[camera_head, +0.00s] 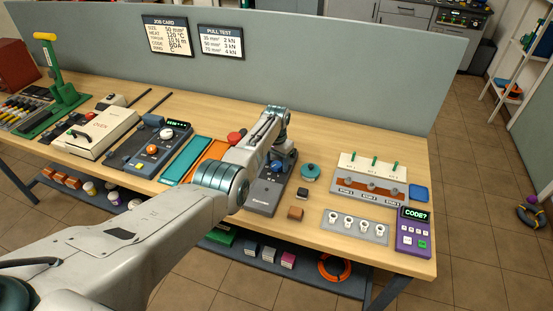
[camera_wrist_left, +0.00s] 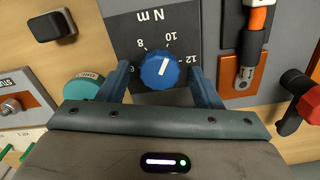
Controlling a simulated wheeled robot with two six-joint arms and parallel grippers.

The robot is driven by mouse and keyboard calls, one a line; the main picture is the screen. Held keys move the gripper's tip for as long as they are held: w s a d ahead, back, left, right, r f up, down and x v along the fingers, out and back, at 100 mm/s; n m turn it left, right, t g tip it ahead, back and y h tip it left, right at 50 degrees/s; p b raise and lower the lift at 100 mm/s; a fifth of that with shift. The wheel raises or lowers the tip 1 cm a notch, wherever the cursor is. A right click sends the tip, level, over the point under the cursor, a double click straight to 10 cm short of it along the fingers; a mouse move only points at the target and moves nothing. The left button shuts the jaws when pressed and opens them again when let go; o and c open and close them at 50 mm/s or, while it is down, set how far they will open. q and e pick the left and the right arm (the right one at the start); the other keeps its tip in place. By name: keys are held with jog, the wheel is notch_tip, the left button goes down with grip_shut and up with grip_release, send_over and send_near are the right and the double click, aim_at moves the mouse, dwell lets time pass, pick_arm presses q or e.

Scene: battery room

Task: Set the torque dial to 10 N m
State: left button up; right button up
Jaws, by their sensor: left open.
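The torque dial is a blue knob (camera_wrist_left: 160,70) on a dark panel (camera_wrist_left: 122,27) marked "N m", with 8, 10 and 12 around it. Its white pointer line is turned up and slightly right, roughly toward the 10. My left gripper (camera_wrist_left: 160,66) is open, with one finger on each side of the knob and a gap showing on both sides. In the head view my left arm reaches over the grey torque unit (camera_head: 261,198) and partly hides it. My right gripper is in neither view.
The job card (camera_head: 168,37) lists torque 10 N m. A purple code keypad (camera_head: 413,235) is at the right.

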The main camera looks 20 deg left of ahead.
aim_at(276, 164)
pick_arm(q)
jog(key=shift+r, duration=0.6)
notch_tip(276, 164, up, 10)
jog(key=b, duration=0.1)
jog(key=shift+f+b, duration=0.2)
jog(key=shift+b, duration=0.1)
